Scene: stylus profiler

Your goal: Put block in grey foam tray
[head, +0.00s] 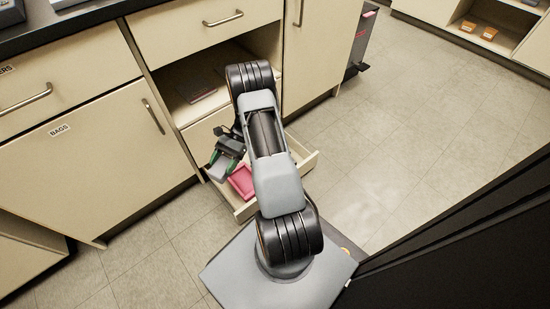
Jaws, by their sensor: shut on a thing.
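My gripper (222,162) is over the left part of an open drawer, with green fingers pointing down. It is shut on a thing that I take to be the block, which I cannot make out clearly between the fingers. A light grey surface (218,175) shows just below the fingertips, left of the pink tray. It looks like the grey foam tray, partly hidden by my gripper. I cannot tell whether the block touches it.
The pulled-out drawer (305,160) holds a pink tray (241,182) beside the grey surface. An open shelf space (195,90) is above the drawer. A closed cabinet door marked BAGS (90,150) is at left. The floor at right (400,150) is clear.

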